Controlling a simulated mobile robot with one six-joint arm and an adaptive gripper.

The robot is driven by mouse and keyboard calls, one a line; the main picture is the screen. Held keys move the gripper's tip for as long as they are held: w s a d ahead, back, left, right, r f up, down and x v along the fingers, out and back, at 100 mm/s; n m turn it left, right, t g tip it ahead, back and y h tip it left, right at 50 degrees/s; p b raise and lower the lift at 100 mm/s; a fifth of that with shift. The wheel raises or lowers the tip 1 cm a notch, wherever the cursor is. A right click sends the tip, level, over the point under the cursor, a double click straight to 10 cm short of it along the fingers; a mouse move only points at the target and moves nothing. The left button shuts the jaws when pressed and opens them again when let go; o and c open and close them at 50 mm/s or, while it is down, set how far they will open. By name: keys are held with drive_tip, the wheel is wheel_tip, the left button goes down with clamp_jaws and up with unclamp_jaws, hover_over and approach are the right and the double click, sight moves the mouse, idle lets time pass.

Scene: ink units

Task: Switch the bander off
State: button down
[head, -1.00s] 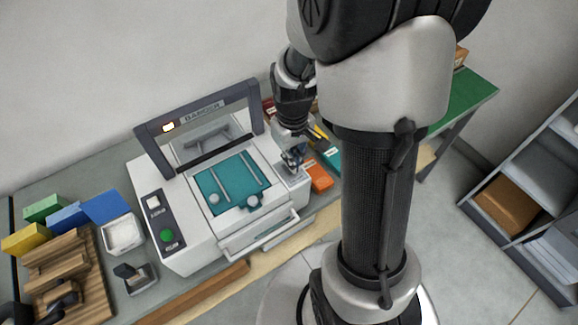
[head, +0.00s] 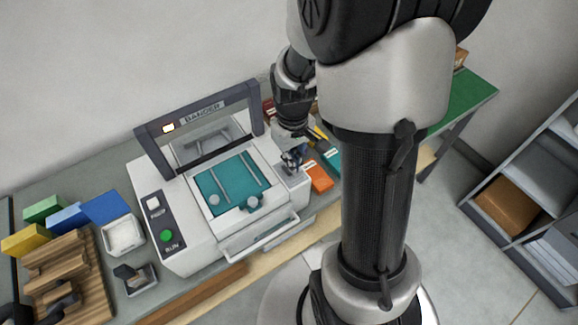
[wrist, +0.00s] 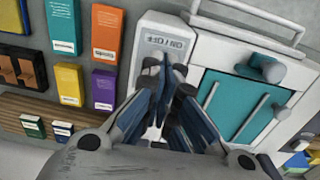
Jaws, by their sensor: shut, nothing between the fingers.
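The bander (head: 204,225) is a white machine with a dark upright frame and a teal bed (head: 232,178). A small lamp (head: 168,128) on its frame glows. My gripper (head: 291,166) is shut and empty, over the white block at the machine's right side. In the wrist view, my gripper (wrist: 168,66) points at this white panel (wrist: 164,32), which bears an upside-down label. The fingers cover most of the panel below the label, so any switch there is hidden. I cannot tell whether the fingertips touch it.
The front panel has a white button (head: 153,202) and a green RUN button (head: 166,236). Orange (wrist: 106,28), teal, yellow and purple boxes lie close beside the switch panel. A white tray (head: 122,236) and a wooden rack (head: 82,262) stand left of the machine.

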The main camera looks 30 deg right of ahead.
drive_tip(key=shift+f+b, duration=1.05)
drive_tip(key=shift+f, duration=0.3)
drive_tip(key=shift+s, duration=0.25)
drive_tip(key=shift+w+r+p, duration=0.2)
drive_tip(key=shift+r+p, duration=0.35)
wheel_tip(320, 180, up, 6)
drive_tip(key=p, duration=0.4)
drive_tip(key=shift+p, duration=0.35)
drive_tip(key=shift+f, duration=0.1)
